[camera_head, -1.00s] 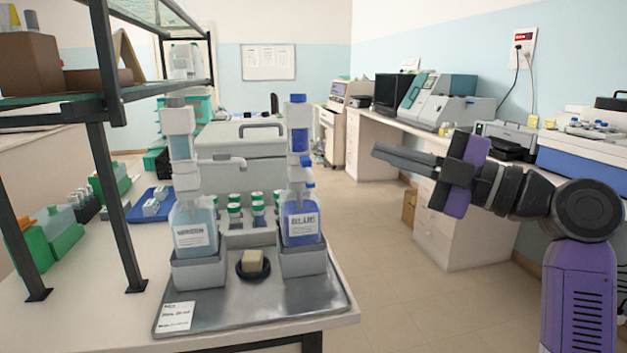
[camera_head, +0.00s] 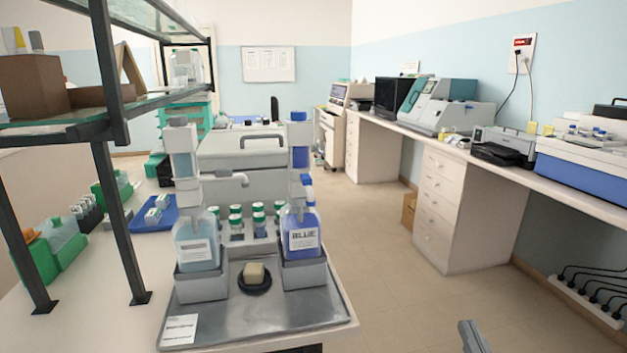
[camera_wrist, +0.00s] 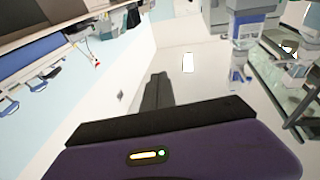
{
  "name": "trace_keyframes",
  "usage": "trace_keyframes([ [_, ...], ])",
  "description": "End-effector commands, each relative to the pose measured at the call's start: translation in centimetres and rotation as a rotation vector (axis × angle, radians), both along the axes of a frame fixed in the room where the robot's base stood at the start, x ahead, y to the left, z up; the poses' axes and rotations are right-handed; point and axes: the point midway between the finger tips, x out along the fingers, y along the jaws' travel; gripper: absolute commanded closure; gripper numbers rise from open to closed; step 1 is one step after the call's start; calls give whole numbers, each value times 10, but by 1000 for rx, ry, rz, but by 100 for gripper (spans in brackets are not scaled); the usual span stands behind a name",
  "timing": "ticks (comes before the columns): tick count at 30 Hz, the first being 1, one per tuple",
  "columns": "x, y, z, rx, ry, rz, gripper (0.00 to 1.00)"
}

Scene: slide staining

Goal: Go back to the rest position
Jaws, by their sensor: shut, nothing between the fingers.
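My gripper (camera_wrist: 157,92) shows in the wrist view with its fingers together and nothing between them. In the head view only a small grey part of it (camera_head: 472,338) shows at the bottom edge, right of centre. It is in free space to the right of the bench, apart from everything on it. The rest of my arm is out of the head view.
A metal tray (camera_head: 265,312) on the left bench holds a clear bottle (camera_head: 196,240) and a bottle labelled BLUE (camera_head: 301,230) in grey holders. A dark shelf post (camera_head: 120,230) stands left. A white drawer cabinet (camera_head: 440,215) is right. The floor (camera_head: 400,290) between is clear.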

Motion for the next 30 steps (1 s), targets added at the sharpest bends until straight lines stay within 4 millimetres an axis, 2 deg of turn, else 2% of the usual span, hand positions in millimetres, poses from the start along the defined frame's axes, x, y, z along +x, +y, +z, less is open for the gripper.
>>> trace_keyframes([
  [1, -20, 1, -9, 19, 15, -13, 100],
  [7, -92, 4, -31, 74, 38, -50, 100],
  [18, -221, 24, -43, 74, 143, -43, 100],
  [24, -285, 36, -48, 20, 272, -18, 100],
  [30, -334, 42, -62, 6, 418, 5, 100],
])
